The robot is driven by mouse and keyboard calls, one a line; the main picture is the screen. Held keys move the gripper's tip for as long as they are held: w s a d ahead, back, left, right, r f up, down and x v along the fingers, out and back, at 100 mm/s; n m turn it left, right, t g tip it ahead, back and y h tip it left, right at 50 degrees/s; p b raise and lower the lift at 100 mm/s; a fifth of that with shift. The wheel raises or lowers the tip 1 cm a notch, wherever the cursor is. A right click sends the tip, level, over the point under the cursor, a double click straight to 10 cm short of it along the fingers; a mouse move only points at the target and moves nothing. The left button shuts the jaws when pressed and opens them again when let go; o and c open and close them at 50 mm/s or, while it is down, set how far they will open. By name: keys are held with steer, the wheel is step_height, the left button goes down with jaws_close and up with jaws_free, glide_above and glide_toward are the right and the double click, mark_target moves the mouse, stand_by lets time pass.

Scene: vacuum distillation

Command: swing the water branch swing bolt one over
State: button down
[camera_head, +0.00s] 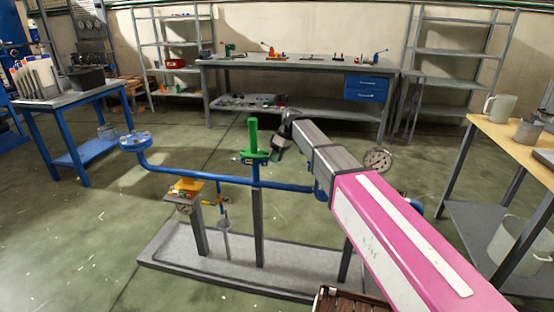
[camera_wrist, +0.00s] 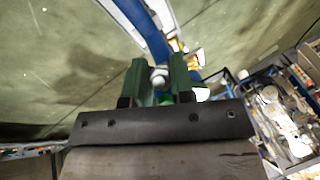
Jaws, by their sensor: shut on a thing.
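My gripper (camera_head: 277,150) is at the end of my pink and grey arm, to the right of a green upright part (camera_head: 254,138) on the blue pipe (camera_head: 215,178). In the wrist view its two green fingers (camera_wrist: 160,70) are closed on a small pale, rounded piece, which I take as swing bolt one (camera_wrist: 158,78). The blue pipe also shows beyond the fingers (camera_wrist: 150,38). The bolt cannot be made out in the head view, and its lower part is hidden, so I cannot tell its tilt.
The pipe stands on posts over a grey base plate (camera_head: 215,272). A blue flange (camera_head: 135,139) is at its left end, a yellow part (camera_head: 186,187) below it. A pressure gauge (camera_head: 378,159) is right of my arm. A workbench (camera_head: 300,63) stands behind; open floor lies between.

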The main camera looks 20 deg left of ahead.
steer(key=shift+a+r+h, duration=0.3)
steer(key=shift+r+h, duration=0.05)
steer(key=shift+h, duration=0.55)
steer(key=c, duration=1.2)
jaws_free()
steer(key=v, duration=1)
steer(key=shift+d+r, duration=0.1)
steer(key=shift+r, duration=0.35)
